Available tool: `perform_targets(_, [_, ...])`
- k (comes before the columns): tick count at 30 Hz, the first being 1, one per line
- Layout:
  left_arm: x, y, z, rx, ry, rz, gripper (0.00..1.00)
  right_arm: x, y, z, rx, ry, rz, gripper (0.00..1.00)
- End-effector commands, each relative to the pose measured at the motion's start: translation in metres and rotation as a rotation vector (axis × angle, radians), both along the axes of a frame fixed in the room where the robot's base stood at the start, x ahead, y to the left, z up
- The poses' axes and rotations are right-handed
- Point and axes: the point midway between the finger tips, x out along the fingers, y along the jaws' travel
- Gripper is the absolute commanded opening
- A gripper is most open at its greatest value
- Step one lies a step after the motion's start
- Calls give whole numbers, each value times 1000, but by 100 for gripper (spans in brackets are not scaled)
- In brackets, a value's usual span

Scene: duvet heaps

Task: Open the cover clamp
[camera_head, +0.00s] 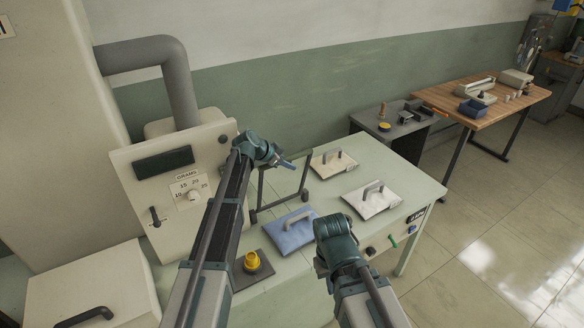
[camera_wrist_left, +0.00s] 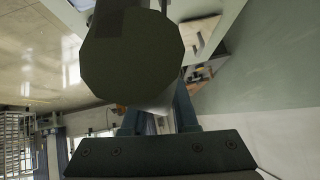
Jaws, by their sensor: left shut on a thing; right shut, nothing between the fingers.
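The cover clamp appears to be the dark bar frame (camera_head: 303,181) standing upright on the pale green bench, behind the blue plate with a grey handle (camera_head: 289,233). My left gripper (camera_head: 286,163) is at the top of this frame, shut on its bar. In the left wrist view a thick dark round bar end (camera_wrist_left: 131,55) fills the upper middle, close to the camera. My left gripper's fingers (camera_wrist_left: 158,118) are partly hidden behind it. My right gripper (camera_head: 335,238) is shut and empty, over the bench's front, right of the blue plate; its fingertips are hard to make out.
A yellow button (camera_head: 252,260) is on the bench in front. Two pale plates with handles (camera_head: 334,162) (camera_head: 371,198) lie to the right. A wooden table (camera_head: 475,100) stands farther back.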

Motion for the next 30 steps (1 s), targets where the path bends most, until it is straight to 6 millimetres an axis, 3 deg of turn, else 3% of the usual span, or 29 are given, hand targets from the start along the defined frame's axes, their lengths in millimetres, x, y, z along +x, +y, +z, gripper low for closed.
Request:
perform_targets(16, [5, 4, 2, 3, -2, 1, 0, 0, 0, 2, 0, 0, 0, 0])
perform_targets(17, [5, 5, 2, 3, -2, 1, 29, 0, 0, 2, 0, 0, 0, 0])
perform_targets(21, [5, 4, 2, 2, -2, 2, 54, 0, 0, 2, 0, 0, 0, 0])
perform_targets(30, [4, 4, 2, 1, -2, 1, 57, 0, 0, 2, 0, 0, 0, 0])
